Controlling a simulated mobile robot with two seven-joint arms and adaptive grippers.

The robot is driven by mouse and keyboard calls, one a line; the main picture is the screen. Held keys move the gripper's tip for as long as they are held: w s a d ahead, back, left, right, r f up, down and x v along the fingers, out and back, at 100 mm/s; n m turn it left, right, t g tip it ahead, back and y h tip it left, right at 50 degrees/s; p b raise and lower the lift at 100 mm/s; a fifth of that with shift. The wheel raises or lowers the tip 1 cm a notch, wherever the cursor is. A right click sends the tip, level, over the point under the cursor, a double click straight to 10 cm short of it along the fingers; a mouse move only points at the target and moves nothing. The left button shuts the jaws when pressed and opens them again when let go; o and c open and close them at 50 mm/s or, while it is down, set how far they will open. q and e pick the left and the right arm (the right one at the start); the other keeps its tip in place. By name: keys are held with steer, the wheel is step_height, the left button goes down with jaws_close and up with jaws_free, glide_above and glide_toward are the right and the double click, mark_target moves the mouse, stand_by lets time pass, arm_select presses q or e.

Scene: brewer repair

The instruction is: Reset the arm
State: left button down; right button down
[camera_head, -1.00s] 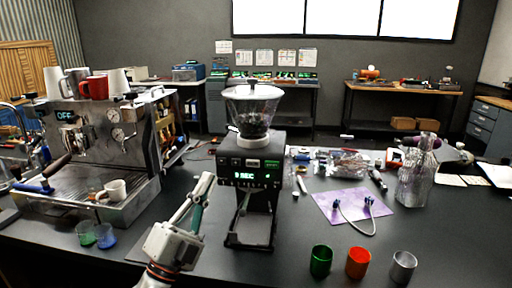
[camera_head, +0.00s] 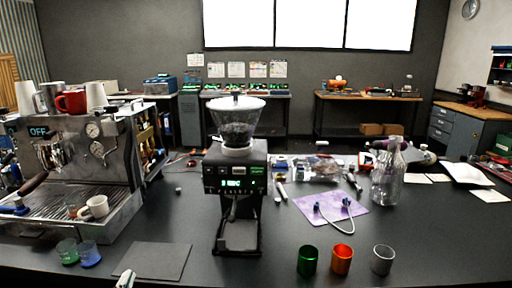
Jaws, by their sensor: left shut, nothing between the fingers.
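My left gripper (camera_head: 125,278) shows only as a small pale tip at the bottom edge of the head view. It is shut and empty, just in front of a dark flat mat (camera_head: 150,262) on the table. Most of my left arm is out of the picture. My right gripper is not in view. The black coffee grinder (camera_head: 235,180) with a clear hopper stands upright in the middle of the table, apart from my gripper. Its display is lit green.
An espresso machine (camera_head: 75,165) with cups on top stands at the left. Green, orange and grey cups (camera_head: 342,260) stand at the front right.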

arm_select(q)
steer(key=s+a+f+n+g+y, duration=0.1)
steer(key=s+a+f+g, duration=0.2)
steer(key=s+f+g, duration=0.35)
steer(key=s+a+f+n+g+y, duration=0.1)
steer(key=s+a+f+g, duration=0.2)
steer(key=s+f, duration=0.7)
steer(key=d+f+n+t+h, duration=0.2)
steer(key=d+f+h, duration=0.5)
steer(key=d+f, duration=0.5)
steer(key=d+t, duration=0.1)
steer(key=d, duration=0.3)
steer(key=shift+d+t+h, duration=0.35)
steer(key=shift+h, duration=0.05)
